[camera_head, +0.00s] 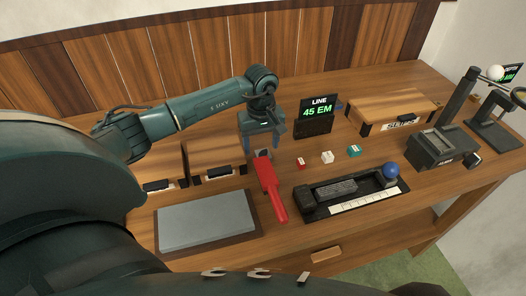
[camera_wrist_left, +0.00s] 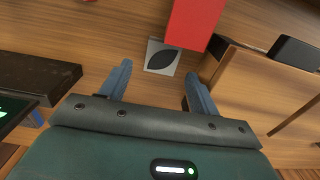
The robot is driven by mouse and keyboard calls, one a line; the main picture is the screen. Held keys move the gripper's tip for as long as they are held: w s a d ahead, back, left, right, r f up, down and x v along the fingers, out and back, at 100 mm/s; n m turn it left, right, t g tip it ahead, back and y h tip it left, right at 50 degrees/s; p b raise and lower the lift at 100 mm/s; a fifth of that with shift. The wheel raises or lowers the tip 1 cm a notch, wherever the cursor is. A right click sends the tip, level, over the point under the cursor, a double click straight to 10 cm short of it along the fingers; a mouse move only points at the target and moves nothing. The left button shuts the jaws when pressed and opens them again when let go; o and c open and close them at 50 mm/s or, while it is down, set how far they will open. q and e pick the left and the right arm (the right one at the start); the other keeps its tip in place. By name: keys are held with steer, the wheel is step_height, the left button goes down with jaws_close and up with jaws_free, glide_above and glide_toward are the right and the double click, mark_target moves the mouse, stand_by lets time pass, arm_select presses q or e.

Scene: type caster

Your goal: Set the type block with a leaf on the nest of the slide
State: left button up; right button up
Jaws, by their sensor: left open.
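A grey square face with a dark leaf (camera_wrist_left: 162,57) lies on the table in the left wrist view, touching or partly under the end of a long red piece (camera_wrist_left: 195,22). In the head view the grey square (camera_head: 263,154) sits at the far end of the red piece (camera_head: 269,186); I cannot tell whether they are joined. My left gripper (camera_head: 263,147) is open, pointing down just behind the grey square. In the wrist view its fingers (camera_wrist_left: 157,82) are apart with nothing between them. I cannot tell which fixture is the slide with the nest. My right gripper is not in view.
Small red (camera_head: 300,163), white (camera_head: 327,157) and green (camera_head: 354,151) blocks stand right of the gripper. A dark machine (camera_head: 432,150) stands right; a grey slab (camera_head: 205,222) lies front left.

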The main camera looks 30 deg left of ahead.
mark_target(262, 150)
arm_select(q)
steer(key=shift+f, duration=0.7)
steer(key=shift+c, duration=0.4)
steer(key=shift+r, duration=0.1)
steer(key=c, duration=1.2)
step_height(262, 150, up, 10)
steer(key=b, duration=0.2)
steer(key=shift+s+d+r+m, duration=0.1)
steer(key=shift+s+d+m, duration=2.4)
steer(key=shift+s+d, duration=0.4)
steer(key=shift+s+d+r+m, duration=0.1)
steer(key=shift+s+d+m, duration=2.45)
steer(key=shift+d, duration=0.5)
